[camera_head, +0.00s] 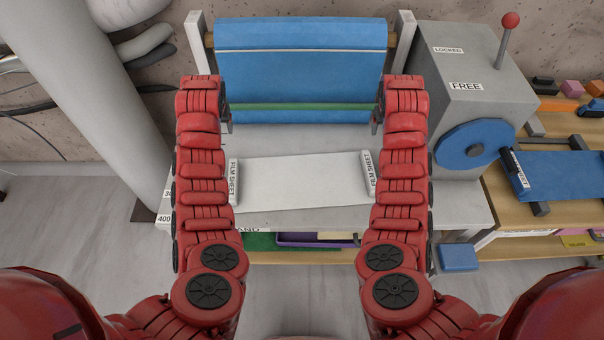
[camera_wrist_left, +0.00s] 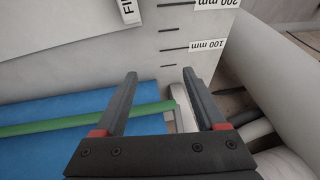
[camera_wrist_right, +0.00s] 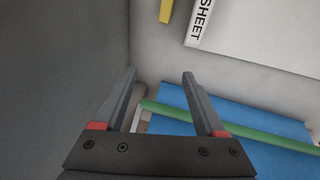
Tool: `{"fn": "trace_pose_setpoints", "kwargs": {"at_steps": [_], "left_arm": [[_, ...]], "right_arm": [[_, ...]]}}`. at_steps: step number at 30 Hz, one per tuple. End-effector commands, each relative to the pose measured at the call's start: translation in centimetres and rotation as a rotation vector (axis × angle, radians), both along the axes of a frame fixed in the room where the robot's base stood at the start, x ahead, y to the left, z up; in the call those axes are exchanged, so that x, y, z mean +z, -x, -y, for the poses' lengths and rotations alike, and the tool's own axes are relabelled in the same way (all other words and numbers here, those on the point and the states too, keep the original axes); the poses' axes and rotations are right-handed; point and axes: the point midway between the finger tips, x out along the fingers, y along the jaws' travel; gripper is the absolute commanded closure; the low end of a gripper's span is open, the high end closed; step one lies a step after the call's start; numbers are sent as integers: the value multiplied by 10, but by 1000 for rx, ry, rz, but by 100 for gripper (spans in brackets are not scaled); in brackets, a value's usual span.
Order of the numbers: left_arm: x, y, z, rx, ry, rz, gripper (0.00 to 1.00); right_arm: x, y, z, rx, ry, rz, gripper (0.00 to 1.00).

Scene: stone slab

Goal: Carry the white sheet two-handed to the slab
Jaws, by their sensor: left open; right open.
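The white sheet (camera_head: 300,183) lies flat on the grey slab (camera_head: 300,140), with a white bar marked FILM SHEET along each short end. A corner of it shows in the left wrist view (camera_wrist_left: 60,22) and in the right wrist view (camera_wrist_right: 265,35). My left gripper (camera_head: 228,122) is open and empty, beyond the sheet near the left end of the green bar (camera_head: 300,106). It also shows in the left wrist view (camera_wrist_left: 158,75). My right gripper (camera_head: 376,124) is open and empty near the bar's right end, and shows in the right wrist view (camera_wrist_right: 159,73).
A blue sheet (camera_head: 300,65) hangs from a roller between two white posts behind the slab. A grey box (camera_head: 465,75) marked LOCKED and FREE, with a red-knobbed lever and blue wheel, stands at right. A white column (camera_head: 90,80) leans at left. A lower shelf holds a purple tray (camera_head: 300,240).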

Motion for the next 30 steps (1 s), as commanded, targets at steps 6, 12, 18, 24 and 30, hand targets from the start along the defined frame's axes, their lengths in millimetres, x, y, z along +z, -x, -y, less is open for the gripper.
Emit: {"fn": "trace_pose_setpoints", "kwargs": {"at_steps": [6, 12, 18, 24, 30], "left_arm": [[34, 63, 24, 53, 135, -280, 28], [40, 77, 29, 59, 164, -338, 28], [39, 76, 29, 58, 162, -334, 28], [28, 76, 26, 59, 155, -334, 28], [1, 76, 29, 57, 161, -334, 28]], "right_arm": [[34, 63, -24, -38, -132, -279, 28], [40, 77, -29, -40, -161, -339, 28], [39, 76, -29, -40, -159, -336, 28], [29, 76, -27, -39, -153, -333, 28], [1, 76, -26, -39, -153, -336, 28]]}}
